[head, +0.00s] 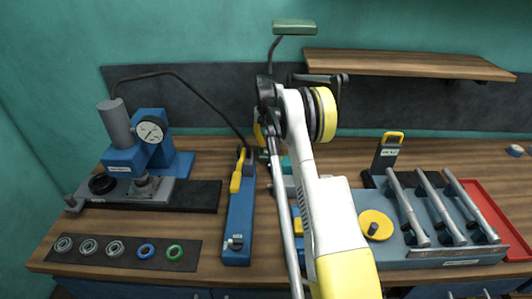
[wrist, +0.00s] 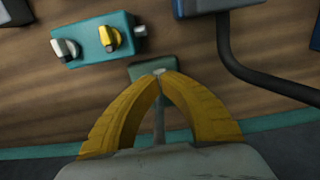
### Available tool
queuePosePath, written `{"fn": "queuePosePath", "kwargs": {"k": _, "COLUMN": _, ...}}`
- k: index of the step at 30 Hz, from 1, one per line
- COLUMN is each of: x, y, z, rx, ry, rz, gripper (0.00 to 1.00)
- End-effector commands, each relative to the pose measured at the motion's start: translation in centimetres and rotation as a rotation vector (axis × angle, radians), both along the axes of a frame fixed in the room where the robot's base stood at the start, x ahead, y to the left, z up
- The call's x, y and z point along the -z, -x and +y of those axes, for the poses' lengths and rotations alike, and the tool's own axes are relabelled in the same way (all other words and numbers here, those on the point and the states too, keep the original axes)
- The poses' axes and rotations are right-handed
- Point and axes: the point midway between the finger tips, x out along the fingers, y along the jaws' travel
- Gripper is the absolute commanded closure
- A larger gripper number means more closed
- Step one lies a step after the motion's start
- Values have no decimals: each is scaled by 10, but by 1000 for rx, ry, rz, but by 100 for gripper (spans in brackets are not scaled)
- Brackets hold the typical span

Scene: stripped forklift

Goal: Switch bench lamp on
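The bench lamp's green head (head: 295,27) stands high at the back in the head view, on a thin dark stem, and no glow shows from it. In the wrist view a grey-green block (wrist: 143,70), seemingly the lamp's base, lies just beyond my yellow fingertips, with a thin stem between the fingers. My gripper (wrist: 161,75) has its fingertips together at the block's near edge. A small pale part shows at the tips; I cannot tell whether they touch it.
A teal box (wrist: 82,42) with a white and a yellow knob sits near the gripper. A dark cable (wrist: 235,65) curves from a blue-grey fixture. A blue press (head: 150,145) stands left; a wooden shelf (head: 400,64) hangs at right. The wall edge is close.

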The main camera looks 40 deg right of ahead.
Motion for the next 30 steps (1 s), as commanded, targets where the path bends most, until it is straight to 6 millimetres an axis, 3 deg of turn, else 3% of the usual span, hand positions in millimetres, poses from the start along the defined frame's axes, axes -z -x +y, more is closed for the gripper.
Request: {"fn": "queuePosePath", "kwargs": {"k": 30, "x": 14, "y": 0, "z": 0, "rx": 0, "ry": 0, "rz": 0, "gripper": 100}}
